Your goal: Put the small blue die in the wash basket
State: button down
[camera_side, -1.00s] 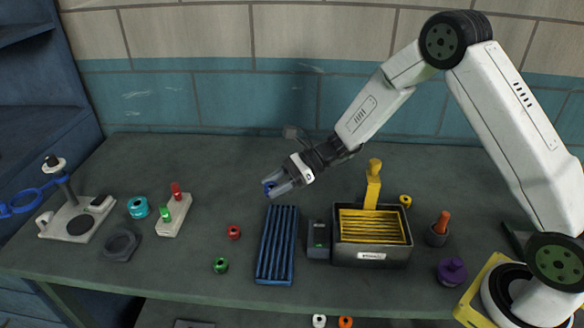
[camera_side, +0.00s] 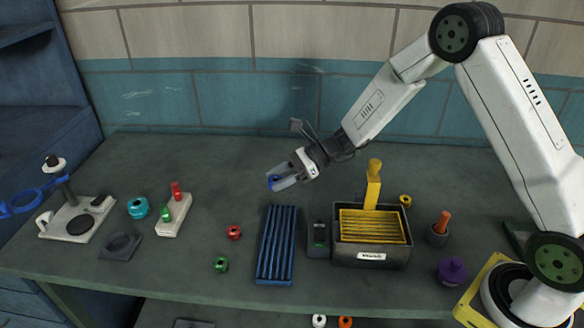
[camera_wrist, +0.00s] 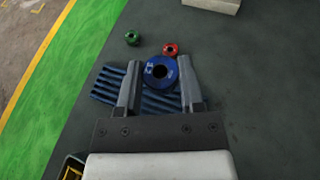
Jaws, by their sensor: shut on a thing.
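The small blue die (camera_wrist: 148,76) is a round ring with a dark centre hole. It sits between the fingertips of my gripper (camera_wrist: 158,74) in the wrist view. In the side view, my gripper (camera_side: 280,180) is shut on the blue die (camera_side: 272,183) and holds it above the table, beyond the far end of the blue ribbed rack (camera_side: 276,245). The wash basket (camera_side: 372,227) is yellow and slatted, with an upright yellow handle (camera_side: 373,184). It sits in a dark labelled tank (camera_side: 371,255), to the right of and nearer than my gripper.
A small dark box (camera_side: 318,240) stands between rack and tank. A red die (camera_side: 234,232) and a green die (camera_side: 221,265) lie left of the rack. A yellow ring (camera_side: 405,200) lies behind the tank. An orange-handled pot (camera_side: 438,232) and purple knob (camera_side: 452,271) stand right.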

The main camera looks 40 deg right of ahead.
jog(key=s+d+r+m+t+h, duration=0.2)
jog(key=d+r+m+t+h, duration=0.3)
jog(key=d, duration=0.3)
jog(key=s+d+r+m+t+h, duration=0.2)
jog(key=d+r+m+t+h, duration=0.25)
jog(key=d, duration=0.45)
jog(key=n+g+y, duration=0.5)
jog(key=y, duration=0.2)
send_over(342, 226)
jog(key=w+d, duration=0.1)
jog(key=d, duration=0.1)
notch_tip(342, 226, down, 6)
jog(key=shift+h, duration=0.25)
jog(key=shift+s+d+f, duration=0.3)
jog(key=shift+s+f, duration=0.1)
jog(key=shift+s, duration=0.25)
jog(key=shift+s+d+f, duration=0.3)
jog(key=shift+s+f, duration=0.1)
jog(key=shift+s, duration=0.2)
jog(key=shift+s+d+f, duration=0.3)
jog(key=shift+s+f, duration=0.1)
jog(key=shift+s, duration=0.25)
jog(key=shift+f, duration=0.1)
jog(key=shift+f, duration=1.85)
jog(key=shift+f, duration=0.1)
jog(key=shift+f, duration=1.9)
